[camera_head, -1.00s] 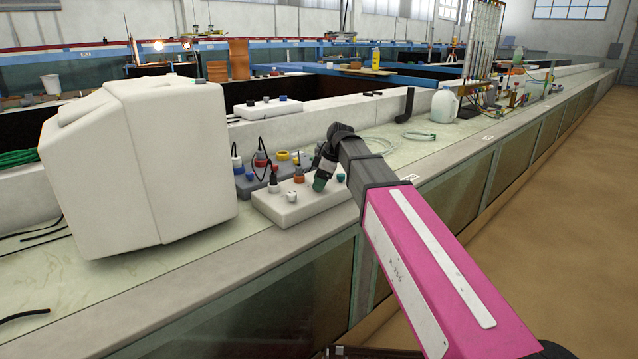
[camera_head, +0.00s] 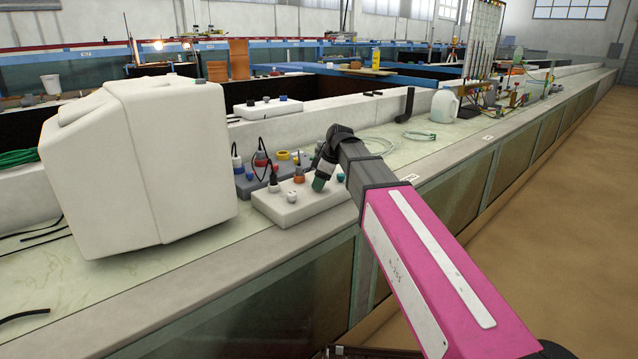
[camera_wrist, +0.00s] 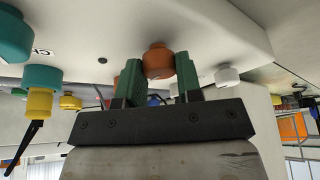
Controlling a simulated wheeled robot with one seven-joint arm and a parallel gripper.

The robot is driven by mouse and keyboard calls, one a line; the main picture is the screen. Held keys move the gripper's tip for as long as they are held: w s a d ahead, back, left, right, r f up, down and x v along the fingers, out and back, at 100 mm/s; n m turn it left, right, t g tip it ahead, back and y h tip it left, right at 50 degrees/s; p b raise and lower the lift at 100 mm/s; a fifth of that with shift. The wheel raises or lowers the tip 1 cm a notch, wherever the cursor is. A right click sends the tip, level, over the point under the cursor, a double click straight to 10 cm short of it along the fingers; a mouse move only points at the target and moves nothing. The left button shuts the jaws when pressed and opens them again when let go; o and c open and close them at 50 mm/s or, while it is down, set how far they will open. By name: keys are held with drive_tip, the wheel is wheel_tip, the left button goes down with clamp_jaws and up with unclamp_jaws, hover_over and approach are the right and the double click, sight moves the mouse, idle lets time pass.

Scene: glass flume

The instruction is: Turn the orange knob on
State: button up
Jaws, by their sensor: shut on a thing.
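The orange knob (camera_wrist: 158,60) sits between the two green fingers of my gripper (camera_wrist: 158,82) in the wrist view. The fingers are shut on its sides, and it is against the pale panel face. In the head view my gripper (camera_head: 319,184) points down at the white box (camera_head: 310,208), its green fingertips low over the top. An orange knob (camera_head: 299,175) shows just left of the fingers there; I cannot tell whether it is the held one. The pointing direction of the held knob is not clear.
A white knob (camera_wrist: 227,76) is close beside the right finger in the wrist view, and teal knobs (camera_wrist: 42,77) are at the left. In the head view a white knob (camera_head: 292,197) is on the box's front. A large white case (camera_head: 140,165) stands at the left.

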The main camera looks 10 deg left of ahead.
drive_tip(key=m+t, duration=0.1)
drive_tip(key=m, duration=0.3)
drive_tip(key=shift+s+t, duration=0.15)
drive_tip(key=shift+t, duration=0.25)
drive_tip(key=m+t+h, duration=0.1)
drive_tip(key=m, duration=0.3)
drive_tip(key=shift+m, duration=0.3)
drive_tip(key=m+h, duration=0.1)
drive_tip(key=m, duration=0.1)
drive_tip(key=m+t, duration=0.1)
drive_tip(key=m, duration=0.1)
drive_tip(key=shift+a+m+h, duration=0.15)
drive_tip(key=shift+m+h, duration=0.15)
drive_tip(key=shift+h, duration=0.1)
drive_tip(key=shift+m+t+h, duration=0.4)
drive_tip(key=shift+m+h, duration=0.3)
drive_tip(key=shift+m, duration=1.2)
drive_tip(key=o, duration=0.9)
drive_tip(key=shift+o, duration=0.2)
drive_tip(key=v, duration=1)
drive_tip(key=shift+r, duration=0.4)
